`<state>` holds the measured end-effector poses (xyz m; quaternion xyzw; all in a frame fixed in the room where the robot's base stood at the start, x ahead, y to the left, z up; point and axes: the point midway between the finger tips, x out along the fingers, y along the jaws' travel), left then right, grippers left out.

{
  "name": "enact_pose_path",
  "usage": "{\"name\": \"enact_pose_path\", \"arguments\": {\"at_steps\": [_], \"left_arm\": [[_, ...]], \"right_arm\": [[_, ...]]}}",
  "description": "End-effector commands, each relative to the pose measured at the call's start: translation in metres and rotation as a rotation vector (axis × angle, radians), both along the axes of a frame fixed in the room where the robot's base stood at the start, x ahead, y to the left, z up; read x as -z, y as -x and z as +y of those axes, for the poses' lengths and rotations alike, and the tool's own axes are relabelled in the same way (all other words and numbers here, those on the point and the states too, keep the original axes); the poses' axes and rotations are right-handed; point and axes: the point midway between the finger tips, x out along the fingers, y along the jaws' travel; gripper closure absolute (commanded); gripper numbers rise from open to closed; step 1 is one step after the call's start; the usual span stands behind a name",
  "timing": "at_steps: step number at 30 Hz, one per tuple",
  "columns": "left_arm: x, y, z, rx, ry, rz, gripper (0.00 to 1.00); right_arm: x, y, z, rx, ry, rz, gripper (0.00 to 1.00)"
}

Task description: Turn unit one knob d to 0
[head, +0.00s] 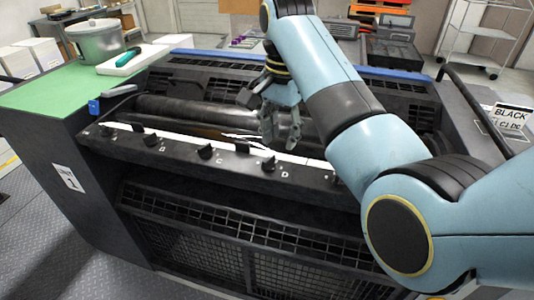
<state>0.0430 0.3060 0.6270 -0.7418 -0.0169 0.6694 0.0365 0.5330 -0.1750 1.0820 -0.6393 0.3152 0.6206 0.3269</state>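Unit one is a dark machine with a "UNIT 1" plate (69,178) on its left side. A row of black knobs runs along its front rail. Knob d (268,164) sits just left of the white letter D; its exact pointer setting is too small to read. My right gripper (280,146) points down above and slightly behind knob d, apart from it as far as I can tell. Its fingers look spread, with nothing between them. My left gripper is not in view.
Knob c (205,152) and another knob (148,140) lie to the left on the rail. Behind the rail is a dark roller (180,108). A metal pot (98,42) stands on the green top (50,95). A wire cart (485,35) is at back right.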

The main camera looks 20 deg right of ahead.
Motion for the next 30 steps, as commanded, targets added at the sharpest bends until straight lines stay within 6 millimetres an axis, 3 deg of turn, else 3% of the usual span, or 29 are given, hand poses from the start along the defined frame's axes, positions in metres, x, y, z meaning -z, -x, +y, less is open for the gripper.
{"name": "enact_pose_path", "arguments": {"at_steps": [3, 8, 21, 30], "left_arm": [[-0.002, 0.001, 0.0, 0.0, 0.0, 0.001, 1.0], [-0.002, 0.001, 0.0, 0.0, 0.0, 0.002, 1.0], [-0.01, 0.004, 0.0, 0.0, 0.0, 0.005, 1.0], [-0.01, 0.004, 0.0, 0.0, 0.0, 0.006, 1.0]], "right_arm": [[-0.029, -0.019, 0.015, 0.061, -0.001, 0.02, 0.66], [-0.031, -0.024, 0.02, 0.09, 0.002, 0.035, 0.66], [0.048, -0.023, 0.019, 0.089, 0.002, 0.035, 0.66], [0.072, -0.024, 0.019, 0.088, 0.002, 0.033, 0.66]]}}
